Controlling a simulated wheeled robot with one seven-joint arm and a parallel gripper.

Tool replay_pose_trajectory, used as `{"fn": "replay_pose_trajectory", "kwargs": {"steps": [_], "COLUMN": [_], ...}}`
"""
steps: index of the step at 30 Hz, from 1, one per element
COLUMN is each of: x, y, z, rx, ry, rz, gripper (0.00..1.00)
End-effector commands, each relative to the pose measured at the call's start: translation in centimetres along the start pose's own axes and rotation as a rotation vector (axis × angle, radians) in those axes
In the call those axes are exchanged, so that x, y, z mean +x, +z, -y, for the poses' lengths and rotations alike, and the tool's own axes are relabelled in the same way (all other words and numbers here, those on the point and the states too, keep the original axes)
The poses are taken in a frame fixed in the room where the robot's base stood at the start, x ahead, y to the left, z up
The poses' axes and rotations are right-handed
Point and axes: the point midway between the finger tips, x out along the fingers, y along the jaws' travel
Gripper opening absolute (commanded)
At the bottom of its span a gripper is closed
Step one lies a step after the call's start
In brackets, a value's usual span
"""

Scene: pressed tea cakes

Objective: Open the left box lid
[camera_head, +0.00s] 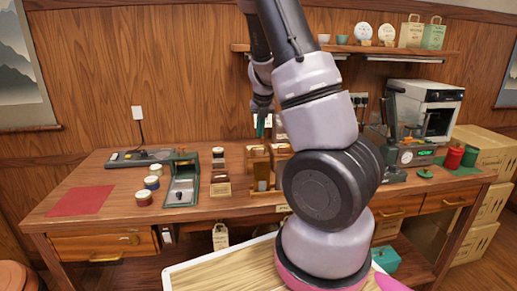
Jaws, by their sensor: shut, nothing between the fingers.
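My gripper (262,127) points down above the middle of the wooden table, over small wooden boxes. Its fingers look shut, with nothing seen between them. A wooden box or rack (258,168) stands below it, and another small wooden box (281,149) stands behind to the right. My arm hides part of this area. A green box-like thing (182,181) with a grey inside and a raised back part stands further left. I cannot tell which of these is the left box, nor make out its lid.
On the table (113,182) are a red cloth (80,201), several round tins (152,182), a flat grey device (140,157) and a small brown box (220,189). A white machine (425,108) stands right. Cartons (490,152) stack beyond. The table's front left is mostly clear.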

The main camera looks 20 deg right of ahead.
Motion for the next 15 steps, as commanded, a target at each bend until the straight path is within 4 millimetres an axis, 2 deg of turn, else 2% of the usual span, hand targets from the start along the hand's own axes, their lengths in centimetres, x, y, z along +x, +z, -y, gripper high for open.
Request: {"fn": "replay_pose_trajectory", "kwargs": {"steps": [9, 15], "x": [5.5, 7.7], "y": [-0.1, -0.1], "z": [0.2, 0.1], "rx": [0.0, -0.002], "ry": [-0.001, 0.0], "rz": [-0.004, -0.001], "gripper": [0.0, 0.0]}}
